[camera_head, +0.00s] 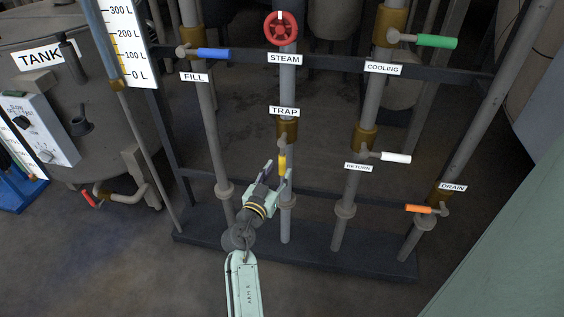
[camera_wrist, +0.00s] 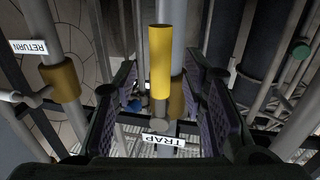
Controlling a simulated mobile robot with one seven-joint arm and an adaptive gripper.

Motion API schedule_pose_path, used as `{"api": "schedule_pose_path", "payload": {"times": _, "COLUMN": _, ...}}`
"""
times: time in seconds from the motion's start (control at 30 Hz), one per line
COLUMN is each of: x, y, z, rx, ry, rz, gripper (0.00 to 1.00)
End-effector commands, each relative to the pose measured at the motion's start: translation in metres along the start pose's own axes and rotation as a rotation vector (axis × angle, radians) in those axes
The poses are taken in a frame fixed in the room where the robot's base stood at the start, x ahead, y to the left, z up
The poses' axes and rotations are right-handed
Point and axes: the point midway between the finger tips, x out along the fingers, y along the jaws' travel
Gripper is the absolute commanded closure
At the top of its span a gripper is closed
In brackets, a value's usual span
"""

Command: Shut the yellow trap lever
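The yellow trap lever (camera_head: 282,163) hangs straight down along the trap pipe, below the brass valve body (camera_head: 287,130) and the TRAP label (camera_head: 284,111). My gripper (camera_head: 273,174) is open, with its fingers beside the lever. In the wrist view the yellow lever (camera_wrist: 160,62) stands between the two open finger pads of my gripper (camera_wrist: 161,100), and I see no pad touching it. The TRAP label (camera_wrist: 163,140) shows upside down there.
Nearby levers are blue FILL (camera_head: 214,54), green COOLING (camera_head: 436,41), white RETURN (camera_head: 395,157) and orange DRAIN (camera_head: 419,208). A red STEAM wheel (camera_head: 281,28) is above. The dark rack base (camera_head: 310,250) runs along the floor. A tank (camera_head: 85,120) stands at left.

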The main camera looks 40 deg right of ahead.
Motion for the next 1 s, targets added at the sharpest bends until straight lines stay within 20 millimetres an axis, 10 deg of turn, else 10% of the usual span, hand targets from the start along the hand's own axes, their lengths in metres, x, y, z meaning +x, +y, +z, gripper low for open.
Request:
{"api": "schedule_pose_path", "payload": {"times": 0.63, "x": 0.041, "y": 0.000, "z": 0.000, "rx": 0.000, "ry": 0.000, "rz": -0.001, "gripper": 0.62}}
{"api": "schedule_pose_path", "payload": {"times": 1.0, "x": 0.040, "y": 0.000, "z": 0.000, "rx": 0.000, "ry": 0.000, "rz": -0.001, "gripper": 0.86}}
